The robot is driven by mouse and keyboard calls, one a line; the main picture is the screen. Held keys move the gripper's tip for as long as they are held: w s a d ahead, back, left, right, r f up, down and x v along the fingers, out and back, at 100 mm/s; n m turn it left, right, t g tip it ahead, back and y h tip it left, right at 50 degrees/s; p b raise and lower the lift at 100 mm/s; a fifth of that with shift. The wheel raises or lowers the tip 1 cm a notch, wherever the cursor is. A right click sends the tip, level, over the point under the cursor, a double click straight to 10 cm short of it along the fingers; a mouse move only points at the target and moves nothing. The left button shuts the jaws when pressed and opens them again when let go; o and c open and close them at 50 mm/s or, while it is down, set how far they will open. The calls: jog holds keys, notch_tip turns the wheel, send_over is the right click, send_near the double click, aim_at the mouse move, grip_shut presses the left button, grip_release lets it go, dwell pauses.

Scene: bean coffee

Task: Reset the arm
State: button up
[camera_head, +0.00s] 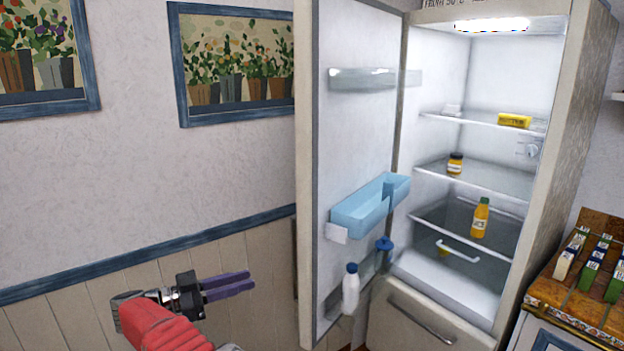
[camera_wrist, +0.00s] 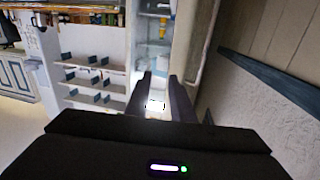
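My gripper (camera_head: 228,286) is at the lower left in the head view, with its purple fingers pointing right, toward the open fridge door. In the wrist view the two dark fingers (camera_wrist: 162,98) stand apart with a gap between them, so it is open. Nothing is held; the bright patch between the fingers is the fridge light in the distance. My red arm (camera_head: 170,328) reaches in from the bottom edge of the head view.
The fridge door (camera_head: 345,130) stands open, with a blue bin (camera_head: 368,212) and a white bottle (camera_head: 350,290) on its inner side. The fridge shelves hold an orange bottle (camera_head: 480,218), a jar (camera_head: 455,164) and a yellow pack (camera_head: 514,120). The wall (camera_head: 200,170) lies behind my gripper.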

jog(key=w+a+f+n+t+y, duration=0.5)
jog(key=w+a+t+y, duration=0.25)
jog(key=w+a, duration=0.2)
jog(key=w+a+r+n+y, duration=0.1)
jog(key=a+n+y, duration=0.65)
jog(key=y, duration=0.45)
jog(key=s+d+r+n+g+h, duration=0.15)
jog(key=s+d+g, duration=0.45)
jog(key=s+d, duration=1.6)
jog(key=s+d+r+n+g+h, duration=0.15)
jog(key=s+d+g, duration=0.45)
jog(key=s+d, duration=1.6)
jog(key=s+d+r+m+t, duration=0.1)
jog(key=d+r+m+t, duration=0.1)
jog(key=d+r, duration=0.3)
jog(key=shift+s+d, duration=0.25)
jog(key=shift+d, duration=0.75)
